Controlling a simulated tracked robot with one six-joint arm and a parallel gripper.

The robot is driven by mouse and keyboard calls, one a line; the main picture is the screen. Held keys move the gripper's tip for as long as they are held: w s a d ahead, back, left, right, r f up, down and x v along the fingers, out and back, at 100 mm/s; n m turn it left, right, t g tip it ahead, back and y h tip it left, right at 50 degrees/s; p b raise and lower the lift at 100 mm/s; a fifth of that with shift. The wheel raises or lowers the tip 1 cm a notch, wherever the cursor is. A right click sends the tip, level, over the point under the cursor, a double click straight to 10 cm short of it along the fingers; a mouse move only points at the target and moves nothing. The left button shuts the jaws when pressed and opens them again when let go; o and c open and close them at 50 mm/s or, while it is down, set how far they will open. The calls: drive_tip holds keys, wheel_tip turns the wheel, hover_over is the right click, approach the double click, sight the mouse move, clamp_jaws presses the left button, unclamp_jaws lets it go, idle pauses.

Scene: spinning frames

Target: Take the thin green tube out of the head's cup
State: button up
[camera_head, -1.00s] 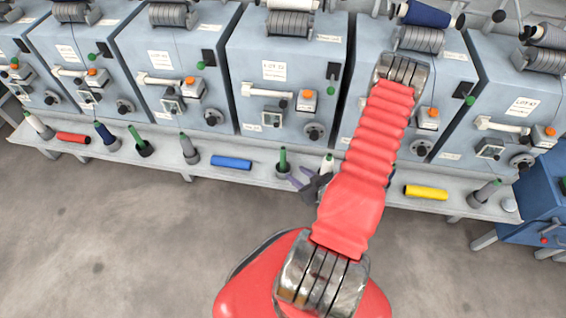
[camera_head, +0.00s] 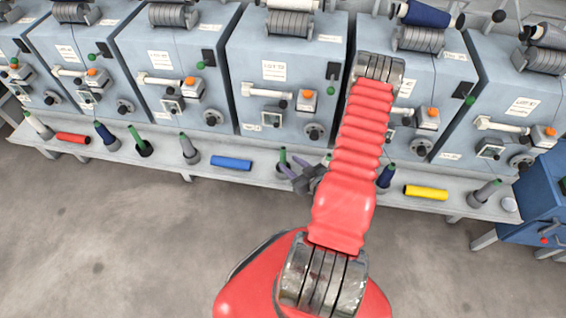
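A thin green tube (camera_head: 283,155) stands upright in a dark cup (camera_head: 283,173) on the ledge, in front of the fourth machine from the left. My gripper (camera_head: 291,168) is just right of that tube, its two purple-grey fingers spread and pointing left towards it. The fingers look open and empty. Whether a finger touches the tube or cup cannot be told. Another green tube (camera_head: 136,134) leans in a black cup (camera_head: 145,149) further left on the ledge.
The ledge also bears a red tube (camera_head: 73,138), a blue tube (camera_head: 231,163), a yellow tube (camera_head: 426,192) and several green-tipped bobbins. Grey-blue machines (camera_head: 278,85) stand close behind. My red arm hides part of the ledge. The floor (camera_head: 120,230) in front is clear.

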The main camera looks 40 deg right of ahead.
sight(285, 160)
drive_tip(key=shift+x, duration=2.15)
drive_tip(key=shift+w, duration=0.1)
drive_tip(key=shift+x, duration=2.5)
drive_tip(key=shift+c, duration=0.2)
clamp_jaws()
